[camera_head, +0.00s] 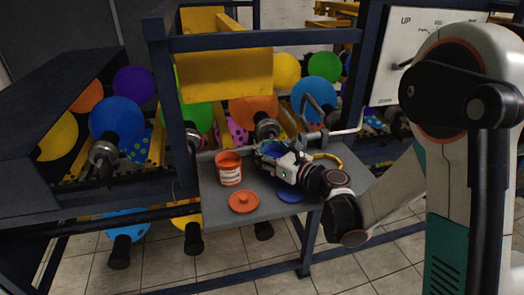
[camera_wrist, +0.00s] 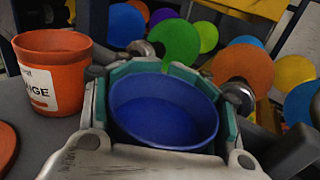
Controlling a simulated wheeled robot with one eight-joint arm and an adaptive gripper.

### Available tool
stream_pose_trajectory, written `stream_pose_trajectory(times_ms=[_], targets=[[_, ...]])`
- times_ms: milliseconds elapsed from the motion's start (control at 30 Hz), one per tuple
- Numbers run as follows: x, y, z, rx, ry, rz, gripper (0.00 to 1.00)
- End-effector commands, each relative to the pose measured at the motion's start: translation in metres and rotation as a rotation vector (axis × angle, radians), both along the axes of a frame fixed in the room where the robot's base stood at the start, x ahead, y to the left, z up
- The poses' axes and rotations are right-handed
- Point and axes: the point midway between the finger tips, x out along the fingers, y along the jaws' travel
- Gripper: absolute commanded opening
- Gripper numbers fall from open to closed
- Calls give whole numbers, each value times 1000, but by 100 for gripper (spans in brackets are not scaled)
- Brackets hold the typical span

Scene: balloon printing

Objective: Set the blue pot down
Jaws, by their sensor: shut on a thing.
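My gripper (camera_wrist: 164,108) is shut around the blue pot (camera_wrist: 165,125), which fills the middle of the wrist view with its open top facing the camera. In the head view the gripper (camera_head: 272,160) and the blue pot (camera_head: 271,148) are over the grey shelf (camera_head: 222,203), right of the orange pot. A blue lid (camera_head: 290,193) lies on the shelf, partly under my gripper. Whether the pot's base touches the shelf is hidden.
An orange pot (camera_head: 229,169) with a white label stands left of the gripper, also near it in the wrist view (camera_wrist: 55,75). An orange lid (camera_head: 243,202) lies in front of it. Balloon-coloured discs and a yellow panel (camera_head: 227,75) are behind the shelf; a dark blue post (camera_head: 170,110) rises at left.

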Motion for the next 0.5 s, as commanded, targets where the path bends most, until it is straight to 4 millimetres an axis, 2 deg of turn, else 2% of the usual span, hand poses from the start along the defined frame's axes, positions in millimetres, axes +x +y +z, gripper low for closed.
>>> stream_pose_trajectory(times_ms=[167, 200, 333, 367, 500], targets=[[0, 0, -3, 0, 0, 0, 11], [0, 0, -3, 0, 0, 0, 44], [0, 0, -2, 0, 0, 0, 73], [0, 0, -2, 0, 0, 0, 76], [0, 0, -2, 0, 0, 0, 76]])
